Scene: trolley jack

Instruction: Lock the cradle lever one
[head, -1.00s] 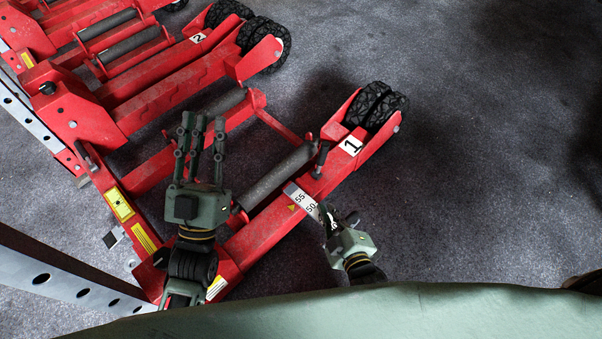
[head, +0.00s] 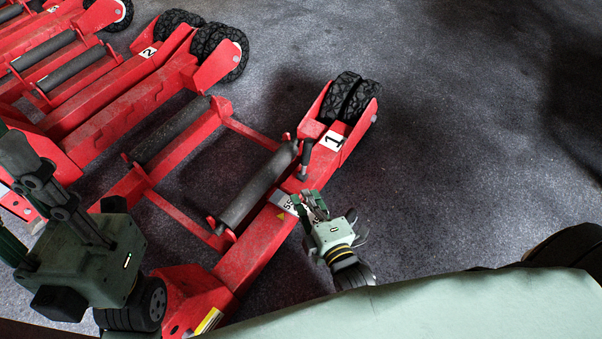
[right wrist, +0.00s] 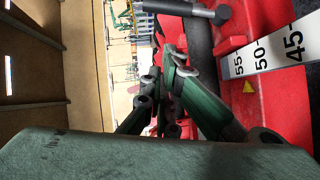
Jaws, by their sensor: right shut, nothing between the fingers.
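The red jack labelled 1 (head: 255,255) lies across the middle of the head view. Its cradle lever (head: 306,158), a short dark handle, stands up beside the dark roller near the label. In the right wrist view the lever (right wrist: 185,8) lies along the top edge with its round end to the right. My right gripper (head: 315,202) is shut and empty, just below the lever by the scale plate (head: 290,203) and apart from the lever. Its fingers (right wrist: 172,92) also show in the right wrist view. My left gripper (head: 22,205) is open and empty at the left edge.
More red jacks, one labelled 2 (head: 148,53), stand at the upper left. The black wheels (head: 348,97) are beyond the lever. A pale green surface (head: 430,310) fills the bottom right. The grey floor (head: 450,170) to the right is clear.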

